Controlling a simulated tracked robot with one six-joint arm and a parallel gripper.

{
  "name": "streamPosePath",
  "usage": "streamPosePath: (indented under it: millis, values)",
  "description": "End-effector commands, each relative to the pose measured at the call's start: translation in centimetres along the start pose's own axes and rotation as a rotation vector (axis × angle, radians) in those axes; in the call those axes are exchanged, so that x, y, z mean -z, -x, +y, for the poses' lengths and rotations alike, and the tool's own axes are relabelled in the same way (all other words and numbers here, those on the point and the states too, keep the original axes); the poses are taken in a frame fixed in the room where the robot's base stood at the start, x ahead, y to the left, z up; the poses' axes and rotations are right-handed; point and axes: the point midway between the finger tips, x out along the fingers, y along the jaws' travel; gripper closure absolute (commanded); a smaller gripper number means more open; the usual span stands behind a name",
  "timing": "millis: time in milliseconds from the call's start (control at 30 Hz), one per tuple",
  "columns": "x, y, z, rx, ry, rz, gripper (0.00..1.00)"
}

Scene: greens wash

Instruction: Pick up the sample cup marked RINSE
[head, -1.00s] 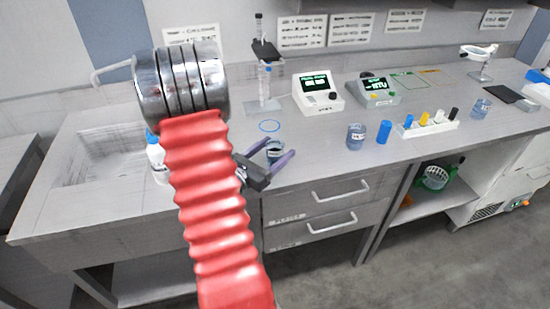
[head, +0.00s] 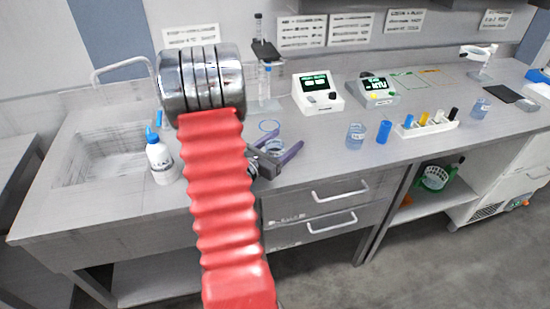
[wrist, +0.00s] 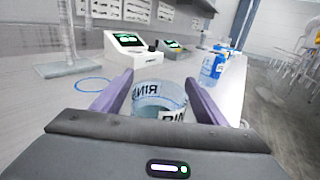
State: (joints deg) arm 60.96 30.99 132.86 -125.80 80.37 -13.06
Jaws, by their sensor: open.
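The sample cup (wrist: 158,97) is clear, with a white label whose visible letters read like RINSE. In the wrist view it stands upright between the two purple fingers of my gripper (wrist: 160,98). The gripper is open, with a finger on each side of the cup; I cannot tell whether either finger touches it. In the head view my gripper (head: 279,152) is at the front edge of the counter, and the cup (head: 273,147) shows between the fingers, partly hidden by them.
A blue ring mark (head: 269,125) lies on the counter behind the cup. Two meters (head: 318,94) (head: 379,91) stand further back. Another cup (head: 355,135) and a blue cylinder (head: 384,131) stand to the right. A wash bottle (head: 160,160) stands left, beside the sink (head: 98,158).

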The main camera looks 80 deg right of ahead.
Motion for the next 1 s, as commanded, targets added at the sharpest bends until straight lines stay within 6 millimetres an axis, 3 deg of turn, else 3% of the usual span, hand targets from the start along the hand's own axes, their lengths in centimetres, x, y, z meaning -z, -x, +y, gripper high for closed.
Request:
streamPosePath:
  millis: [233,867,1000]
  values:
    - [-0.01,0.02,0.01,0.000,0.000,0.000,0.34]
    - [0.00,0.04,0.01,0.000,0.000,0.000,0.79]
    - [-0.02,0.03,0.02,0.000,0.000,-0.001,0.80]
